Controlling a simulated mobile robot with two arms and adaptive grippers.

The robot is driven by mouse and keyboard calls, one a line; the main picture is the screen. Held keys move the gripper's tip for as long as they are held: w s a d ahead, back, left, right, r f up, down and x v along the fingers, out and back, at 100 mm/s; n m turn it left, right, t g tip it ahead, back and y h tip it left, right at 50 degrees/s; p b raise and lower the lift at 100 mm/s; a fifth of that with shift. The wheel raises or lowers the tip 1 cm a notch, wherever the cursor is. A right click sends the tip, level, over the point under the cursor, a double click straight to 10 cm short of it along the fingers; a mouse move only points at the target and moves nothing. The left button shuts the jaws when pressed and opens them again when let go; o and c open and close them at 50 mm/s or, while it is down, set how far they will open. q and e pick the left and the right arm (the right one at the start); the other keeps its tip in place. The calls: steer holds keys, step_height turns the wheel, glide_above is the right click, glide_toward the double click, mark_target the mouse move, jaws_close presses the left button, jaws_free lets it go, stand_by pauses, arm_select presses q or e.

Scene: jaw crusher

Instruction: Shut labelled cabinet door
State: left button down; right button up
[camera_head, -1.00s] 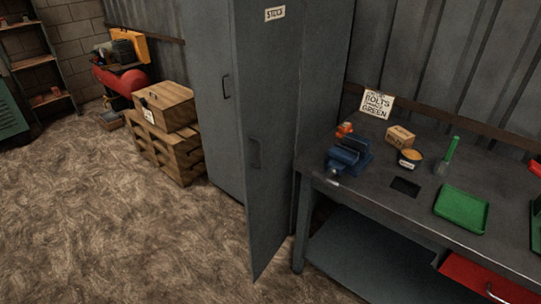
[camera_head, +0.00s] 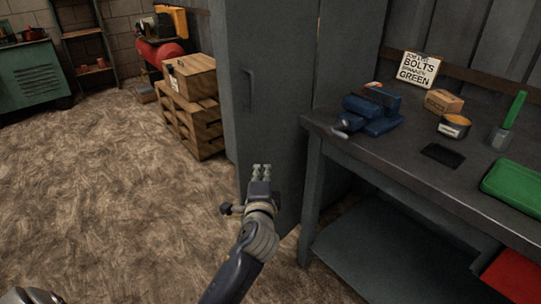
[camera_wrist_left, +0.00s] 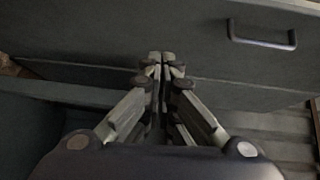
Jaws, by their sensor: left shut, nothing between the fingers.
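The tall grey cabinet's door (camera_head: 275,110) stands ajar in the head view, swung out from the cabinet, with a dark handle (camera_head: 247,88) near its left edge. Its label is outside the frame now. My left gripper (camera_head: 261,169) is shut and empty, in front of the lower part of this door and below the handle. It hides some of the door; I cannot tell whether it touches. In the left wrist view the shut fingers (camera_wrist_left: 161,57) point at a grey panel with a bar handle (camera_wrist_left: 262,36).
A workbench (camera_head: 400,165) stands close at the right, with a blue vise (camera_head: 372,112), a small box (camera_head: 444,101) and a green tray (camera_head: 515,187). Wooden crates (camera_head: 190,120) stand left of the cabinet. The floor (camera_head: 120,200) at left is clear.

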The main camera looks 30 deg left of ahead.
arm_select(q)
step_height(320, 180, up, 3)
steer(key=y, duration=0.1)
steer(key=b, duration=0.2)
glide_toward(250, 128)
steer(key=w+d, duration=0.1)
steer(key=w, duration=0.2)
steer(key=shift+w+a+f, duration=0.1)
steer(key=shift+w+a, duration=0.1)
steer(key=shift+a, duration=0.65)
steer(key=shift+w+a, duration=0.2)
steer(key=shift+a, duration=0.6)
arm_select(e)
steer(key=shift+w+d+r, duration=0.1)
steer(key=shift+w+r, duration=0.1)
steer(key=shift+r, duration=0.75)
steer(key=shift+w+d+r, duration=0.15)
steer(key=shift+w+r, duration=0.1)
steer(key=shift+r, duration=0.65)
steer(key=shift+w+d+r, duration=0.1)
steer(key=shift+w+r, duration=0.1)
steer(key=shift+r, duration=0.75)
